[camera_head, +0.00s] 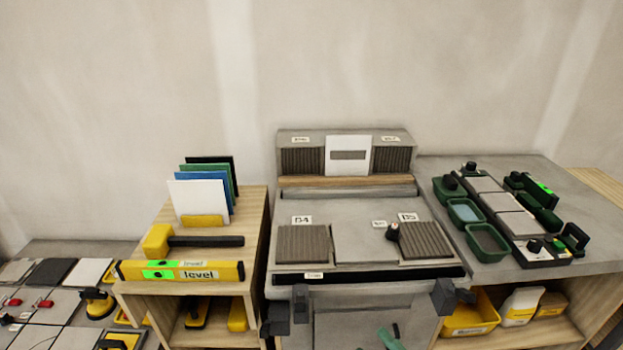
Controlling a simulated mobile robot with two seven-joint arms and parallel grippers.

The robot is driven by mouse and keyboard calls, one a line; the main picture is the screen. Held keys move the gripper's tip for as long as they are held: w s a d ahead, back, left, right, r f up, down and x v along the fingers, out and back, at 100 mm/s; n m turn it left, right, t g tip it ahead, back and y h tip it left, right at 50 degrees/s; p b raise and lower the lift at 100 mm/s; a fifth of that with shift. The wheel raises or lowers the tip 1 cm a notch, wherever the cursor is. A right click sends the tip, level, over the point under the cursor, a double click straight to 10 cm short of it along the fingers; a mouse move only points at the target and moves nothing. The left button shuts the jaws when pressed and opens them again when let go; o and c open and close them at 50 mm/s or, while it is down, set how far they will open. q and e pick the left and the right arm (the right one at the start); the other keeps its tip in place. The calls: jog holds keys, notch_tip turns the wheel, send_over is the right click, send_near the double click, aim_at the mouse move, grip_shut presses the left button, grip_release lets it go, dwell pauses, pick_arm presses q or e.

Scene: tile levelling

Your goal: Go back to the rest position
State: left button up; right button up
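My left gripper (287,312) shows as dark blocks at the bottom edge, in front of the left corner of the central grey workbench (365,243). Its fingers look apart with nothing between them. My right gripper (454,297) shows likewise in front of the bench's right corner, its fingers apart and empty. Both are low and clear of the bench top. Their lower parts are cut off or hidden. On the bench, ribbed tiles labelled 04 (303,245) and 05 (426,240) flank a plain grey tile (364,243). A small black knob (392,232) stands beside tile 05.
A wooden stand (255,215) at left holds a yellow level (215,271), a mallet (158,241) and upright coloured boards (199,198). At right, a grey counter (545,180) carries green trays (465,213) and a black-framed tile set (510,217). Yellow bins (471,318) sit below.

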pick_arm(q)
jog(key=shift+t, duration=0.6)
jog(key=w+r+p, duration=0.2)
jog(key=r, duration=0.1)
jog(key=w+r+p, duration=0.1)
jog(key=shift+w+a+r, duration=0.1)
jog(key=shift+a+r, duration=0.1)
jog(key=shift+r, duration=0.1)
pick_arm(e)
jog(key=s+d+f+m+g+h, duration=0.4)
jog(key=s+f+m, duration=0.4)
jog(key=s+f, duration=0.3)
jog(key=s+d+f+m+g+h, duration=0.3)
jog(key=s+d+f+m+h, duration=0.2)
jog(key=s+f, duration=0.6)
jog(key=m+h, duration=0.2)
jog(key=m, duration=0.1)
jog(key=shift+s+d+m+g, duration=0.15)
jog(key=shift+s+m+g, duration=0.2)
jog(key=shift+m+g, duration=0.05)
